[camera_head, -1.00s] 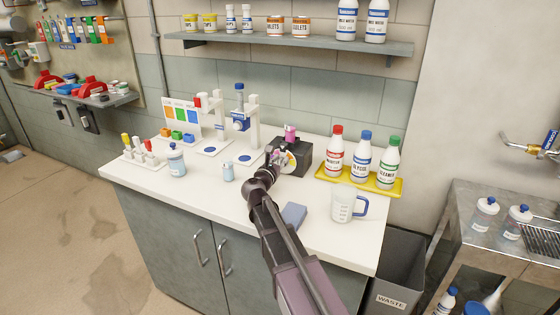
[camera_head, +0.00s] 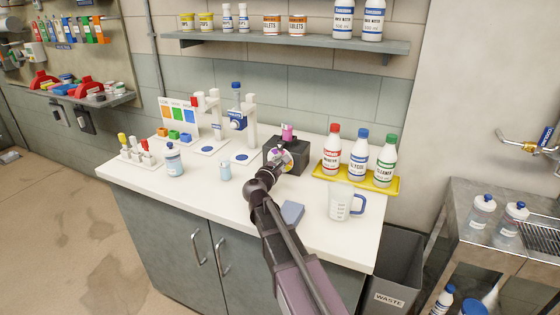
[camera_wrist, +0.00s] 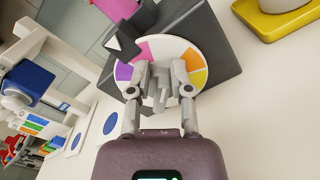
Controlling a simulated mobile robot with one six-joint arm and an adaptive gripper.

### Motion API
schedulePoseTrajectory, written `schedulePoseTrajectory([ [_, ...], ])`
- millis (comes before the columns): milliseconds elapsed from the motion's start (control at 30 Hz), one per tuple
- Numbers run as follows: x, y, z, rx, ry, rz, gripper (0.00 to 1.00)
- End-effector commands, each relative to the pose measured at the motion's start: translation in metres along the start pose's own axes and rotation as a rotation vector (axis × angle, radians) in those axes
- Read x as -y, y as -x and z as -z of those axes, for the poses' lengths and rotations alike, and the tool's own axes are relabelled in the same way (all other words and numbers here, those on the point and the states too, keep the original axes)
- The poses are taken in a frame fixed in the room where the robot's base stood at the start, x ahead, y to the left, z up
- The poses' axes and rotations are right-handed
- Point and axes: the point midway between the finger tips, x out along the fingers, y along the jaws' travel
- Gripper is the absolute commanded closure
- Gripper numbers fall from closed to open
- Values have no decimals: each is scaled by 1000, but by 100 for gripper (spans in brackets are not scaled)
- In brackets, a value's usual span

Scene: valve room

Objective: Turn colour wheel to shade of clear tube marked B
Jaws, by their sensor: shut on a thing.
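The colour wheel (camera_wrist: 133,54) is a white disc with pink, purple, orange and yellow segments on the front of a black box (camera_wrist: 214,30). In the head view the box (camera_head: 292,155) stands on the counter, and my arm partly covers the wheel. A pink tube (camera_head: 288,131) stands upright at the top of the box; its lower end also shows pink in the wrist view (camera_wrist: 115,8). I cannot read a letter B on it. My gripper (camera_wrist: 160,88) is shut on the wheel's grey centre knob, and its fingers hide the wheel's middle and lower part.
A yellow tray (camera_head: 330,177) with several capped bottles stands right of the box. A clear jug (camera_head: 341,203) and a blue-grey block (camera_head: 292,213) are in front. A small cup (camera_head: 225,171) and a stand (camera_head: 251,137) are to the left. A shelf (camera_head: 290,46) hangs above.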

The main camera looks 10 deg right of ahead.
Motion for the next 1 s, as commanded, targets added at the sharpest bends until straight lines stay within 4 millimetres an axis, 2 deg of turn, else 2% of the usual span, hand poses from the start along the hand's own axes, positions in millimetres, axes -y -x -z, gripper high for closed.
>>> schedulePoseTrajectory([
  [567,1,1,4,-10,-59,0,100],
  [600,1,1,4,-10,-58,0,64],
  [667,1,1,4,-10,-58,-1,49],
  [1000,0,1,2,-6,-56,-1,49],
])
